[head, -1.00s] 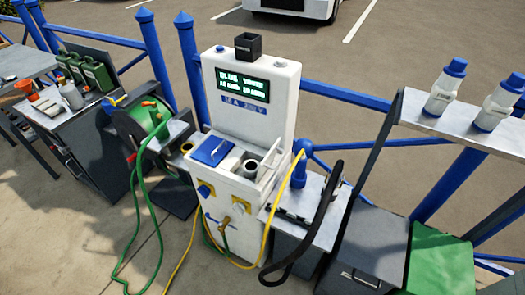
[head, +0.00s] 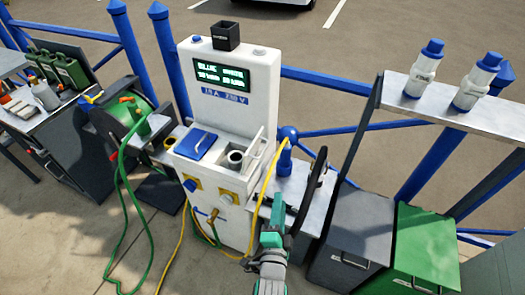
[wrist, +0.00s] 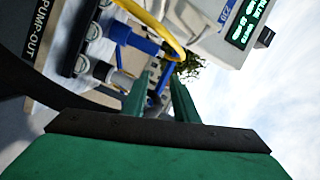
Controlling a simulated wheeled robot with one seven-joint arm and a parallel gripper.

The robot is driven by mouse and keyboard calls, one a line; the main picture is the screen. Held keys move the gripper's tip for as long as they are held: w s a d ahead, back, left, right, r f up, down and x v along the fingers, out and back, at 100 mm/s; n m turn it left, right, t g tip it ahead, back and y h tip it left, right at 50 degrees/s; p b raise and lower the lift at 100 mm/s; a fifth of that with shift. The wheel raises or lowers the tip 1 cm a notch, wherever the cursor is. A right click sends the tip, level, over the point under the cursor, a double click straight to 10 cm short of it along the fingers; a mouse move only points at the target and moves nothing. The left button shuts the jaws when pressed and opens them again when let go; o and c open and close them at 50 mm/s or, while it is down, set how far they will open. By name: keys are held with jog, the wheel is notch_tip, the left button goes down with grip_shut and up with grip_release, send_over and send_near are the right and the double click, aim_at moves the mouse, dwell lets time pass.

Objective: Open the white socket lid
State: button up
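The white pedestal (head: 232,120) stands in the middle of the head view. Its front carries a blue round cap (head: 190,185) at left and a yellow socket plate (head: 228,196) at right, with a small pale cover that is hard to make out. I cannot tell for sure which part is the white socket lid. My green gripper (head: 272,222) is right of the pedestal front, apart from the sockets. In the wrist view my gripper (wrist: 160,85) shows two fingers spread with nothing held between them. The pedestal's upper part also shows in the wrist view (wrist: 208,42).
A yellow hose (head: 268,170) hangs over the pedestal's right side, beside my gripper. A black hose (head: 312,190) loops over the side shelf at right. A green hose (head: 122,200) hangs at left. Grey (head: 350,232) and green (head: 425,245) boxes stand at right.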

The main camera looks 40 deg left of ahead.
jog(key=m+y, duration=0.2)
send_near(263, 150)
jog(key=shift+g, duration=0.4)
jog(key=x, duration=1)
jog(key=shift+w, duration=0.15)
jog(key=shift+d, duration=0.1)
grip_shut()
dwell(0.5)
